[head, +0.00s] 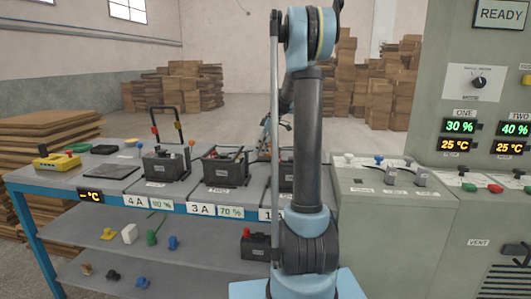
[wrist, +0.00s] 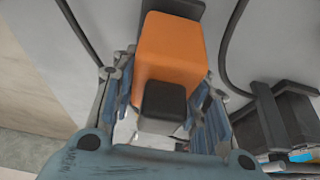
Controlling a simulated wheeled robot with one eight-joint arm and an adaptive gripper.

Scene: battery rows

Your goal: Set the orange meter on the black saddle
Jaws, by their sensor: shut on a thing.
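The orange meter (wrist: 172,52) fills the upper middle of the wrist view, with a black block (wrist: 163,103) on its near end. My gripper (wrist: 164,75) is shut on the meter, with its fingers along both sides. A dark piece (wrist: 182,8) shows just beyond the meter; I cannot tell whether it is the black saddle or part of the meter, or whether they touch. In the head view my arm hides the meter and most of my gripper. I cannot make out the black saddle for certain there.
Batteries (head: 166,164) stand in rows on the grey bench (head: 120,182), one with a tall black hoop. A battery (wrist: 290,125) is right of my gripper in the wrist view, and dark cables run near the meter. A grey control cabinet (head: 400,235) stands at right.

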